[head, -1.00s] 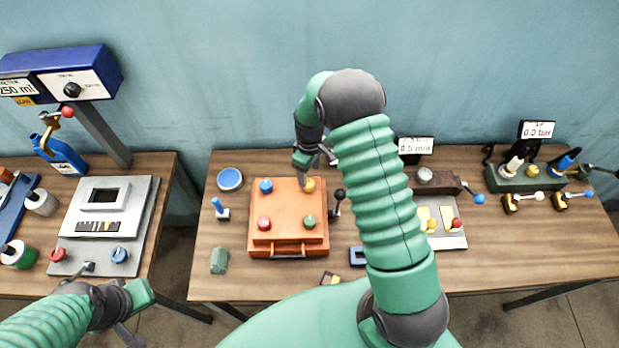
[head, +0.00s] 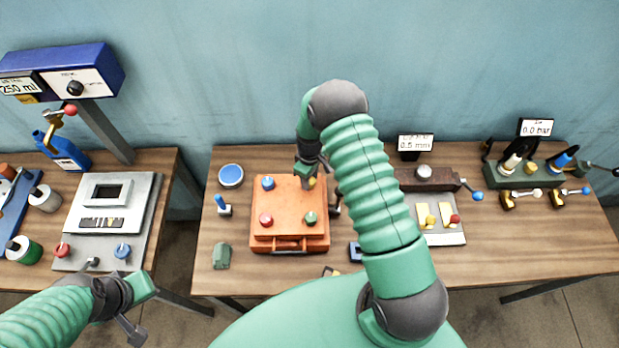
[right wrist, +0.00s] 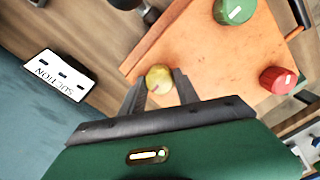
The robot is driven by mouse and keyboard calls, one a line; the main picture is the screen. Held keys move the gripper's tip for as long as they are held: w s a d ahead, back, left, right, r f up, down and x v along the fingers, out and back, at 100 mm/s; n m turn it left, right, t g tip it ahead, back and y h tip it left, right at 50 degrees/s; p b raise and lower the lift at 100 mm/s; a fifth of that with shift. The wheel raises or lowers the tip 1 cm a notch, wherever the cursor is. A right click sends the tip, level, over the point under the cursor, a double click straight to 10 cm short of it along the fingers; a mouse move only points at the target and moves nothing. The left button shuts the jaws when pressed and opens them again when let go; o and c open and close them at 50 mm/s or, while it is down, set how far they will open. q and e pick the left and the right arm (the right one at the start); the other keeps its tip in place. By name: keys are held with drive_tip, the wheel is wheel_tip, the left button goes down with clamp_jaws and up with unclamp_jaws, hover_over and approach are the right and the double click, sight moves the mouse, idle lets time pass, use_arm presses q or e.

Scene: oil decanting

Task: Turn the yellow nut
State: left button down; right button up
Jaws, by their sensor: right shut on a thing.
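The yellow nut (right wrist: 158,79) sits at a corner of the orange box (head: 288,222), the far right corner in the head view. In the right wrist view it lies between the fingertips of my right gripper (right wrist: 160,84), which is shut on it. In the head view my right gripper (head: 309,180) comes down on the nut from above and hides most of it. My left gripper (head: 125,295) is at the lower left, apart from the box, and its jaw opening is not clear.
Blue (head: 268,183), red (head: 265,220) and green (head: 310,218) nuts sit on the box's other corners. A black-knobbed lever stands right of the box, partly hidden by my arm. A blue round dish (head: 230,176) lies to the left.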

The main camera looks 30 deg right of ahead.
clamp_jaws()
